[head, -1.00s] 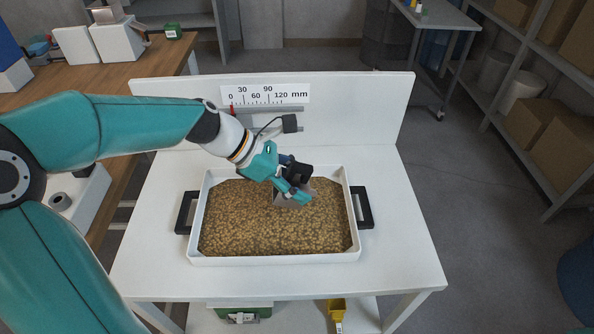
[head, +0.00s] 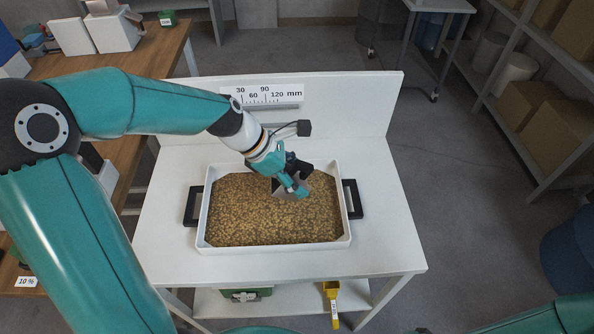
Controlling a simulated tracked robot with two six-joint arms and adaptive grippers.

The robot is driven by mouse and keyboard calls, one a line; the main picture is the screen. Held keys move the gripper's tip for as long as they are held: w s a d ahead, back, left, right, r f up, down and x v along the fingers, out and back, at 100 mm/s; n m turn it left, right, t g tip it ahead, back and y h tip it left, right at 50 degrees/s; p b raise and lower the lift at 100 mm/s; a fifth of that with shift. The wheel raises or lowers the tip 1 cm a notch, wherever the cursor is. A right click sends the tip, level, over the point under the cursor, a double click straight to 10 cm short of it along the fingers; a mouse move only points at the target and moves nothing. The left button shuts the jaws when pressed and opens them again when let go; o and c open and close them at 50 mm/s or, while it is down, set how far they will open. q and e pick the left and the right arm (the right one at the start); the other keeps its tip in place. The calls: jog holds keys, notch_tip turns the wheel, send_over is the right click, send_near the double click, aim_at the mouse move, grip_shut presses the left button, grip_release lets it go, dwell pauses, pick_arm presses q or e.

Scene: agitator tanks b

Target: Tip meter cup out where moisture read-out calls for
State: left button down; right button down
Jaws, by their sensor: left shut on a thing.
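My left gripper (head: 292,184) is over the right half of a white tray (head: 274,248) of brown grain (head: 258,212). It is shut on a grey, flat-sided thing (head: 318,186) low at the grain; the fingers partly hide it, and I cannot tell whether it is the meter cup. A wall scale (head: 266,96) marked in mm stands behind the tray, its left end hidden by my arm. A label reading "10 %" (head: 26,282) shows at the lower left. I cannot make out a moisture read-out. My right gripper is out of view.
The tray, with black handles (head: 353,199), stands on a white table (head: 388,240) with a back panel. A yellow scoop (head: 331,291) and a green box (head: 245,294) are on the lower shelf. A wooden bench (head: 130,66) is left, shelving with cartons (head: 560,135) right.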

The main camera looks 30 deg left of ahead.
pick_arm(q)
jog(key=shift+r+y+p, duration=0.3)
jog(key=shift+r+p, duration=0.05)
jog(key=shift+p, duration=0.9)
jog(key=shift+d+g+p, duration=0.15)
jog(key=shift+g+p, duration=0.15)
jog(key=shift+f+y, duration=0.1)
jog(key=shift+y, duration=0.3)
jog(key=shift+w+d+f+g+y, duration=0.1)
jog(key=shift+w+d+g+y, duration=0.05)
jog(key=shift+g+y, duration=0.75)
jog(key=y, duration=0.1)
jog(key=g+y, duration=0.1)
jog(key=y, duration=0.1)
jog(key=shift+f, duration=0.35)
jog(key=shift+a+f+g+y, duration=0.15)
jog(key=shift+a+g+y, duration=0.05)
jog(key=shift+g+y, duration=0.45)
jog(key=shift+s+a+f+g+y+b, duration=0.2)
jog(key=shift+f+g+y+b, duration=0.15)
jog(key=shift+y, duration=0.2)
jog(key=shift+s+a+f+g+y+b, duration=0.15)
jog(key=shift+f+g+y+b, duration=0.15)
jog(key=shift+y, duration=0.7)
jog(key=shift+a, duration=0.15)
